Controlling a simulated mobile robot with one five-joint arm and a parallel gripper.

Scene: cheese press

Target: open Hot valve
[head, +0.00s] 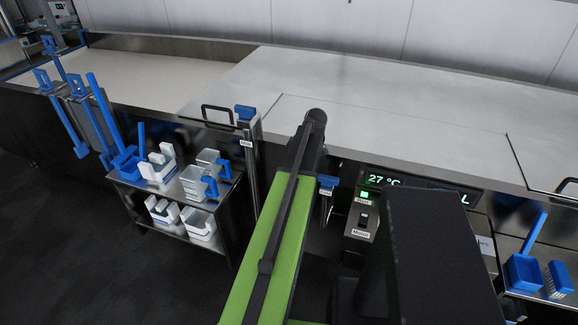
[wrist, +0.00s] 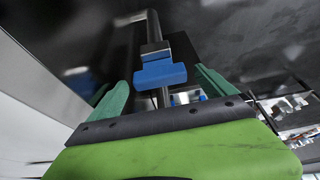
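In the wrist view, a blue valve handle (wrist: 160,74) on a dark pipe lies ahead, between the green fingers of my gripper (wrist: 160,82). The fingers are spread, with visible gaps to the handle, and nothing is gripped. In the head view, one blue valve handle (head: 327,182) with a small white label stands just right of my arm, below the counter edge; I cannot read the label for certain. Another blue handle (head: 245,112) tops a pipe labelled Milk. My gripper is hidden in the head view. I cannot tell which valve the wrist view shows.
The grey counter (head: 380,95) and its vat lids run along the back. A control box (head: 362,215) with a lit green button and a 27 °C display is at right. A steel cart (head: 170,195) with white moulds and blue tools stands left. Dark floor is free front left.

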